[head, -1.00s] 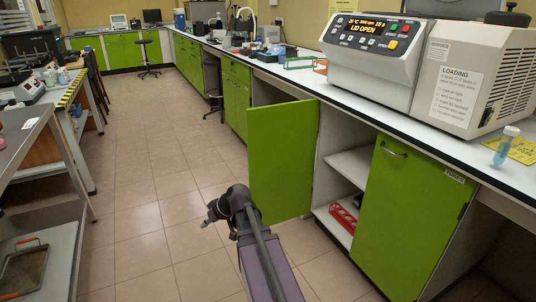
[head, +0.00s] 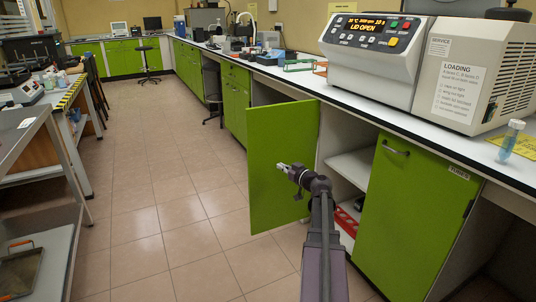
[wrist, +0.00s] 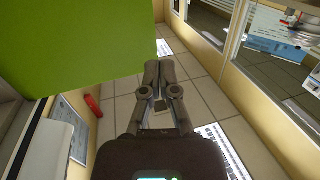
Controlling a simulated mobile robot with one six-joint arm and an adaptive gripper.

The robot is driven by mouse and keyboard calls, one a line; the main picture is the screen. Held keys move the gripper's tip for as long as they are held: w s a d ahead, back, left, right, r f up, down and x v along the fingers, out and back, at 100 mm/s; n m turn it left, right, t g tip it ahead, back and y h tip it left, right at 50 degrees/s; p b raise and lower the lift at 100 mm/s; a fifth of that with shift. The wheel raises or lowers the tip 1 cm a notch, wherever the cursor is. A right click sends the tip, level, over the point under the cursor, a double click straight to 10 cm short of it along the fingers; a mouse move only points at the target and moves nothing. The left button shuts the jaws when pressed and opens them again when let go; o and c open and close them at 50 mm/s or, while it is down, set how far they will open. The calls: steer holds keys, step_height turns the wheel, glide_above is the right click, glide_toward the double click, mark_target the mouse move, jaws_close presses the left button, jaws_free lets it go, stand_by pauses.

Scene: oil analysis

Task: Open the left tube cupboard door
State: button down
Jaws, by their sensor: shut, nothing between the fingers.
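The left tube cupboard door (head: 268,165) is a green panel that stands wide open, swung out from the cupboard into the aisle. Its green panel (wrist: 70,45) also fills the upper left of the wrist view. The open cupboard shows a white shelf (head: 352,166) and a red rack (head: 346,222) below it. My gripper (head: 281,167) is in front of the door's face in the head view. In the wrist view its fingers (wrist: 158,66) are closed together and hold nothing, beside the door's edge. Whether it touches the door I cannot tell.
The right cupboard door (head: 412,210), labelled as tubes, is shut. The white counter (head: 440,130) above carries a centrifuge (head: 375,60) and a blue tube (head: 510,138). A metal bench (head: 30,145) stands at the left. The tiled aisle (head: 160,210) is clear.

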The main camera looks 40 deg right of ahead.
steer(key=d, duration=0.1)
steer(key=s+d+h, duration=0.1)
steer(key=d, duration=0.1)
steer(key=shift+s+r+t, duration=0.15)
steer(key=shift+r+t, duration=0.15)
steer(key=shift+r, duration=0.05)
steer(key=shift+d, duration=0.1)
glide_toward(255, 142)
steer(key=shift+w+a, duration=0.2)
stand_by(0.5)
steer(key=w, duration=0.9)
steer(key=shift+w+d, duration=0.1)
steer(key=shift+d, duration=0.1)
stand_by(0.4)
